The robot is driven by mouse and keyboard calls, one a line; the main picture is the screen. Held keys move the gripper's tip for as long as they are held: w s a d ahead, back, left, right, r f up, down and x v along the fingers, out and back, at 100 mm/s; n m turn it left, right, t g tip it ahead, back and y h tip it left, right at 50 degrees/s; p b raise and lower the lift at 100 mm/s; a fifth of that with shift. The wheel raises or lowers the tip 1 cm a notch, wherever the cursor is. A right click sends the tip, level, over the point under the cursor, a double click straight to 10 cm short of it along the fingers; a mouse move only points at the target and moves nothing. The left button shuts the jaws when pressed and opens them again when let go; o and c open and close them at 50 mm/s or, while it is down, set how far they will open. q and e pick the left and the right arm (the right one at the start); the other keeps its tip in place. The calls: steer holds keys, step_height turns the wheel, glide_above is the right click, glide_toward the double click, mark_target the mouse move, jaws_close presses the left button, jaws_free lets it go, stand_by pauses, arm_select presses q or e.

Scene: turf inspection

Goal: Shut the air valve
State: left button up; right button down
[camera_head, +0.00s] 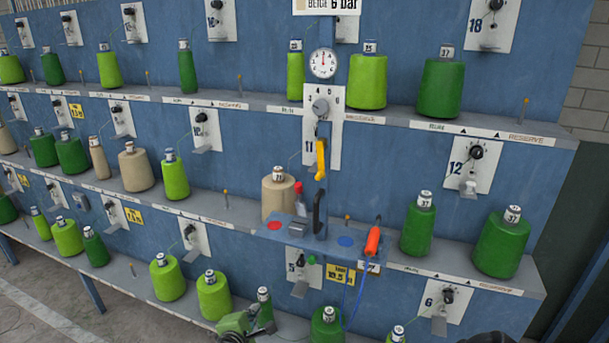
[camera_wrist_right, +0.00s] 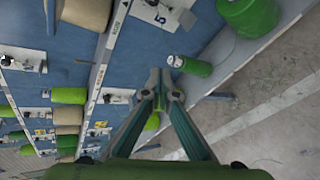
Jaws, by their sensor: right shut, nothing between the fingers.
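A yellow lever (camera_head: 320,160) hangs roughly straight down on the front of the pale panel (camera_head: 308,130), below a grey round knob (camera_head: 320,106); it looks like the air valve's handle. A round white pressure gauge (camera_head: 323,63) is above it, its needle about upright. My right gripper (camera_head: 255,325), green, is low at the bottom shelf, well below and left of the lever. In the right wrist view its fingertips (camera_wrist_right: 158,88) meet with nothing between them. A slim green cone (camera_wrist_right: 190,65) is close beside them.
A small blue shelf (camera_head: 270,238) below the lever holds a black upright handle (camera_head: 320,212), a red-topped bottle (camera_head: 299,200) and an orange tool (camera_head: 373,240). A beige cone (camera_head: 277,200) stands close left. Green cones line the shelves; floor (camera_head: 40,310) is clear.

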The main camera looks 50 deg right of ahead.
steer(key=s+d+r+m+g+h, duration=0.1)
steer(key=r+m+h, duration=0.1)
steer(key=r, duration=0.9)
steer(key=d+r+m+g+h+p, duration=0.1)
steer(key=d+r+m+h, duration=0.1)
steer(key=r, duration=1)
steer(key=s+d+r+m+g+h, duration=0.1)
steer(key=r+h, duration=0.3)
steer(key=r, duration=0.8)
steer(key=shift+s+d+r+m+g, duration=0.3)
steer(key=shift+m+g, duration=0.2)
steer(key=shift+m, duration=0.2)
steer(key=shift+f, duration=0.1)
